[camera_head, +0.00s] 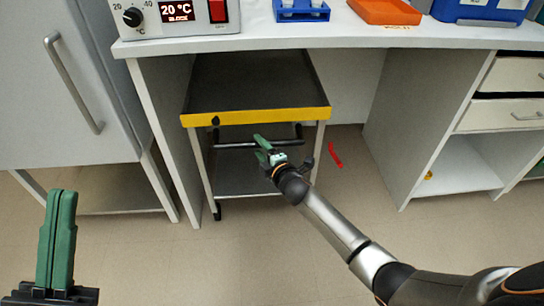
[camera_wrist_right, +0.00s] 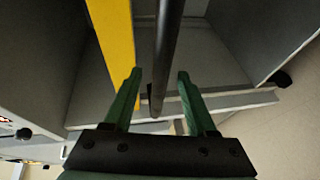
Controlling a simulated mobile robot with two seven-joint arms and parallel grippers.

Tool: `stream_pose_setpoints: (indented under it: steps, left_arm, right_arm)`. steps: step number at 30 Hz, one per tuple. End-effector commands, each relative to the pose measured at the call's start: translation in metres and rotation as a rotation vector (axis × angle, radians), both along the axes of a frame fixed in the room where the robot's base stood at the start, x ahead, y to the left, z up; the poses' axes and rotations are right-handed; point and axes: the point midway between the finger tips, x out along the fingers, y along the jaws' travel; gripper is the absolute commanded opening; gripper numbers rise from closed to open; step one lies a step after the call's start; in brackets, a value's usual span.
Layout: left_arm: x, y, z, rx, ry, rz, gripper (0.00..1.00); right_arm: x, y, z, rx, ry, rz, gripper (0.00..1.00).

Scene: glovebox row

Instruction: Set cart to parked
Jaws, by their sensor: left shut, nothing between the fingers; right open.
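The cart (camera_head: 250,82) stands under the bench, with a dark top, a yellow front edge (camera_head: 270,116) and a lower shelf. Its black handle bar (camera_head: 235,145) runs across the front below the yellow edge. My right gripper (camera_head: 260,148) is open at the handle bar. In the right wrist view the bar (camera_wrist_right: 168,45) runs between the lines of the open fingers (camera_wrist_right: 160,75), with the yellow edge (camera_wrist_right: 115,40) to its left; I cannot tell how deep the bar sits. My left gripper (camera_head: 63,192) is shut and empty at the lower left, away from the cart.
The white bench (camera_head: 350,35) spans above, with a side panel (camera_head: 163,130) left of the cart and a drawer unit (camera_head: 430,110) to the right. A red object (camera_head: 335,155) lies on the floor right of the cart. The floor in front is mostly clear.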

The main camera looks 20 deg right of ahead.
Motion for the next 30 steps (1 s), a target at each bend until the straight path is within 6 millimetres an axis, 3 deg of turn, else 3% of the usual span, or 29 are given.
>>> stream_pose_setpoints:
  steps: [1,6,15,30]
  left_arm:
    - [0.0,0.001,0.01,0.003,-0.006,0.005,0.0]
    - [0.0,0.004,0.025,0.016,-0.021,0.031,0.0]
    - [-0.001,0.005,0.035,0.025,-0.027,0.049,0.0]
    - [-0.001,0.006,0.036,0.021,-0.028,0.053,0.0]
  right_arm:
    - [-0.011,-0.002,0.005,0.0,0.003,0.0,0.57]
    - [-0.044,-0.006,0.011,0.001,0.002,-0.001,0.57]
    - [-0.084,-0.011,0.017,0.001,0.0,-0.001,0.57]
    - [-0.092,-0.012,0.018,0.0,-0.001,-0.002,0.57]
